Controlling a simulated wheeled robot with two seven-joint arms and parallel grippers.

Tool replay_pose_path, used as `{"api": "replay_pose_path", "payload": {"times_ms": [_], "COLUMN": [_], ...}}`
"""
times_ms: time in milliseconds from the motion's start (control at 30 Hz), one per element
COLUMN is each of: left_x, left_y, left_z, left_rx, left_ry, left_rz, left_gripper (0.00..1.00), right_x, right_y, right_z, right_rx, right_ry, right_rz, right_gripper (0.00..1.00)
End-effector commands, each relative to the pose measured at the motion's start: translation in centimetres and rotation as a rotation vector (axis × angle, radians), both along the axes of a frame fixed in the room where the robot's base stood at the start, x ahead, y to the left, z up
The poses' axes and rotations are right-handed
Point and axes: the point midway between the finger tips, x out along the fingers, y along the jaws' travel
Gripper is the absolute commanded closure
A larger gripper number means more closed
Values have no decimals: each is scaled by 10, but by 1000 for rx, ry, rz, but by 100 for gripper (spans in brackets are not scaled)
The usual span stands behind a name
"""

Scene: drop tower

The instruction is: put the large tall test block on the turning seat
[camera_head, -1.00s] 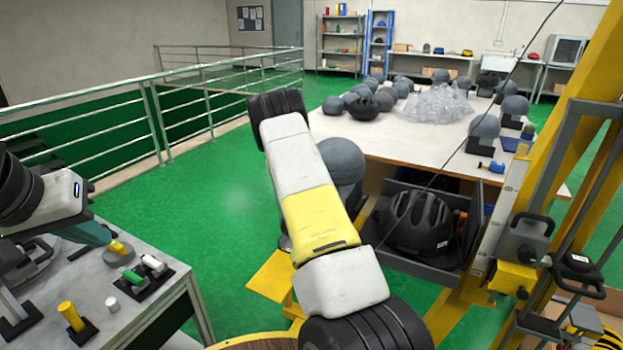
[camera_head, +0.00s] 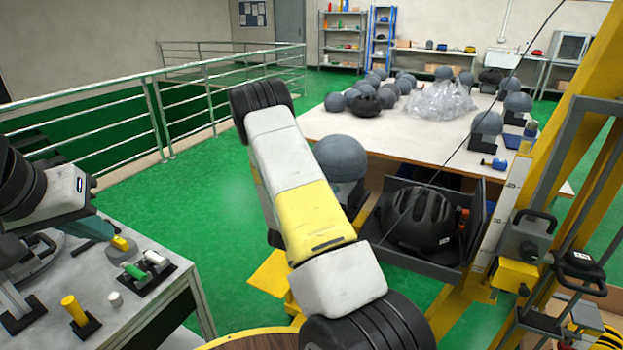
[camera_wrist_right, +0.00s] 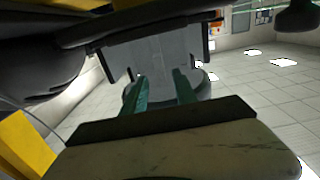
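I cannot tell which is the large tall test block. My left gripper (camera_head: 100,228) is beside the shorter yellow block; its teal finger shows, but not whether it grips. A round wooden top with a yellow rim (camera_head: 250,338), possibly the turning seat, is partly cut off at the bottom. My right gripper (camera_wrist_right: 160,90) shows two teal fingers apart with nothing between them.
A small white cylinder (camera_head: 115,298) lies on the grey bench (camera_head: 120,325). My right arm crosses the centre. Behind it stand a white table (camera_head: 420,145) with grey headforms and a black helmet (camera_head: 420,220) in a tray. A yellow tower (camera_head: 560,130) rises at right.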

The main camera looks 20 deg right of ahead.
Motion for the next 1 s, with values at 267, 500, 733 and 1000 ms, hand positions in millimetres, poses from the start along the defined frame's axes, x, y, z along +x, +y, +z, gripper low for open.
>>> {"api": "replay_pose_path", "payload": {"times_ms": [267, 500, 733, 1000], "left_x": [0, 0, 0, 0], "left_y": [0, 0, 0, 0], "left_z": [0, 0, 0, 0], "left_rx": [0, 0, 0, 0], "left_ry": [0, 0, 0, 0], "left_rz": [0, 0, 0, 0], "left_gripper": [100, 100, 100, 100], "right_x": [-27, -15, 9, -34], "right_y": [32, 45, 101, 189], "right_z": [0, 13, 64, 158], "right_rx": [1, 166, 539, 762], "right_ry": [-1, 15, 113, 310], "right_rz": [0, 38, 247, 607], "right_gripper": [66, 66, 66, 66]}}
